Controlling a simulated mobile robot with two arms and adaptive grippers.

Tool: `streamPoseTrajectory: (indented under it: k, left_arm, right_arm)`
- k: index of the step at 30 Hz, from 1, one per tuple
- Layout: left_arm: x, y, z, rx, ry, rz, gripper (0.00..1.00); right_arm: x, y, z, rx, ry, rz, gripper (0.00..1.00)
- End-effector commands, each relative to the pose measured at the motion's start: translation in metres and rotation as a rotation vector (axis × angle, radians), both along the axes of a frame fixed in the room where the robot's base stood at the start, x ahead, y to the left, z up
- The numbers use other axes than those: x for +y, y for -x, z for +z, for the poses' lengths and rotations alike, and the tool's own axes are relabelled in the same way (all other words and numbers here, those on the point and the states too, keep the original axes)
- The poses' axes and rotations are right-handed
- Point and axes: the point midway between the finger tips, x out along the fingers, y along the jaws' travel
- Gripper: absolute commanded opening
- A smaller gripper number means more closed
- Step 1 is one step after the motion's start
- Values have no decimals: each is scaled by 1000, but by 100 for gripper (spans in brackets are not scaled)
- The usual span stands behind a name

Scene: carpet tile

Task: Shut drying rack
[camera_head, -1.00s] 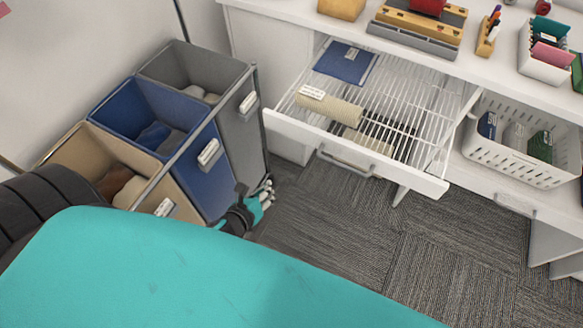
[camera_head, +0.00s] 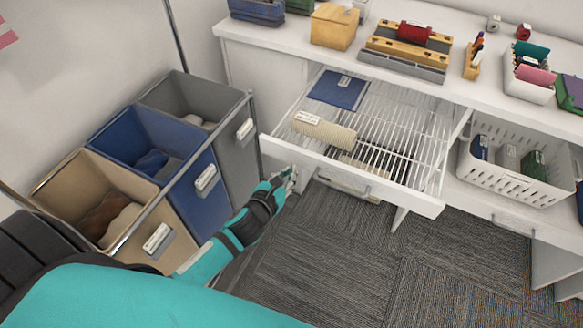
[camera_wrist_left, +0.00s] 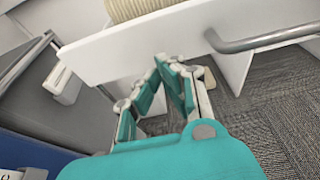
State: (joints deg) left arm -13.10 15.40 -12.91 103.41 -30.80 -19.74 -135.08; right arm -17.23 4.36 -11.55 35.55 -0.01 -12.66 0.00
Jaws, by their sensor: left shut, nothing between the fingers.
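The drying rack (camera_head: 405,130) is a white wire drawer, pulled out from under the white counter. A blue folded cloth (camera_head: 338,89) and a beige ribbed roll (camera_head: 324,131) lie on its wires. Its white front panel (camera_head: 400,193) carries a grey bar handle (camera_head: 342,187). My left gripper (camera_head: 291,178) is shut and empty, close to the left part of the front panel and left of the handle. In the left wrist view the gripper (camera_wrist_left: 172,64) is in front of the panel (camera_wrist_left: 130,45), with the handle (camera_wrist_left: 265,41) to its right; contact cannot be told. My right gripper is not in view.
Beige, blue and grey fabric bins (camera_head: 215,170) stand in a frame at the left, beside my left arm. A white basket (camera_head: 515,168) sits on a shelf to the right of the rack. Carpet (camera_head: 340,260) in front is clear.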

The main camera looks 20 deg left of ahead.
Motion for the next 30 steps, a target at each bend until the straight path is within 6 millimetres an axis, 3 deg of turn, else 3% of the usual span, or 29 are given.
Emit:
streamPoseTrajectory:
  k: [6, 22, 30]
  left_arm:
    - [-1, -19, 0, 0, -1, -1, 0]
    - [-1, -26, 0, 0, -2, -2, 0]
    - [-1, -64, 2, -3, -5, -1, 0]
  right_arm:
    - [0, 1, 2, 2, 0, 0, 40]
    - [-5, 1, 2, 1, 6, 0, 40]
    - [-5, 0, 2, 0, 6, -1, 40]
